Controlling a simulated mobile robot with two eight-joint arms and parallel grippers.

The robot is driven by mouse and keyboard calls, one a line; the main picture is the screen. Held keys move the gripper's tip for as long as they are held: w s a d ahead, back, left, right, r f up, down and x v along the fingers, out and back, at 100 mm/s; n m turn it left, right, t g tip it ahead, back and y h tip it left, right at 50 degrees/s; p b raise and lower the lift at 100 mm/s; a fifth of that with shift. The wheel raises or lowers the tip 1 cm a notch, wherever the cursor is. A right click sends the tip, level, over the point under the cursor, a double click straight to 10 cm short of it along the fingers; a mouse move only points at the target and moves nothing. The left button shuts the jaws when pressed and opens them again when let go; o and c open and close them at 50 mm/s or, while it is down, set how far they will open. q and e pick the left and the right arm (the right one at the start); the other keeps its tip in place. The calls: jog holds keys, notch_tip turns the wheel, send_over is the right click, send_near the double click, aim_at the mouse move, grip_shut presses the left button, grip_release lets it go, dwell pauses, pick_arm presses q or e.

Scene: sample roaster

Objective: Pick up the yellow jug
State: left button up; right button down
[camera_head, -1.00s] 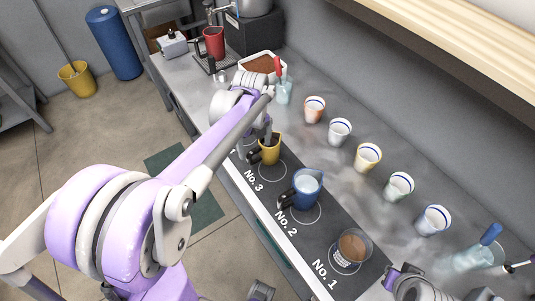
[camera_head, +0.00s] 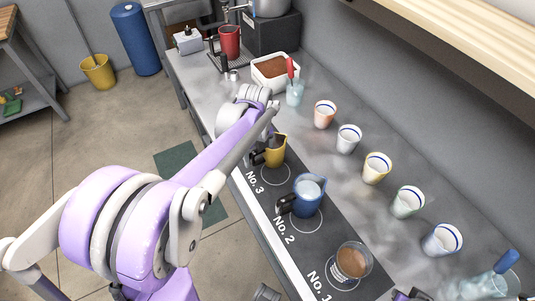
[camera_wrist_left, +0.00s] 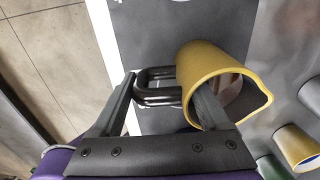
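The yellow jug (camera_head: 277,152) stands upright at the No.3 spot of the dark mat (camera_head: 262,210), its dark handle pointing left. In the left wrist view the jug (camera_wrist_left: 207,62) shows with its open mouth towards the camera and its black looped handle (camera_wrist_left: 155,87) on the left. My left gripper (camera_wrist_left: 163,98) is open around the handle and near wall of the jug: one finger is left of the handle, the other reaches inside the mouth. A gap shows between the left finger and the handle. In the head view my left arm partly hides this gripper.
A blue jug (camera_head: 309,188) stands at No.2 and a glass of brown contents (camera_head: 352,262) at No.1. Several cups, including a yellow-rimmed one (camera_head: 376,168), line the counter behind. A white tray (camera_head: 272,72) and a jar with a red-handled tool (camera_head: 294,94) are farther back.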

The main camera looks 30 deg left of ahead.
pick_arm(q)
grip_shut()
jog(key=shift+d+r, duration=0.1)
jog(key=shift+r, duration=0.05)
pick_arm(e)
jog(key=shift+r, duration=0.1)
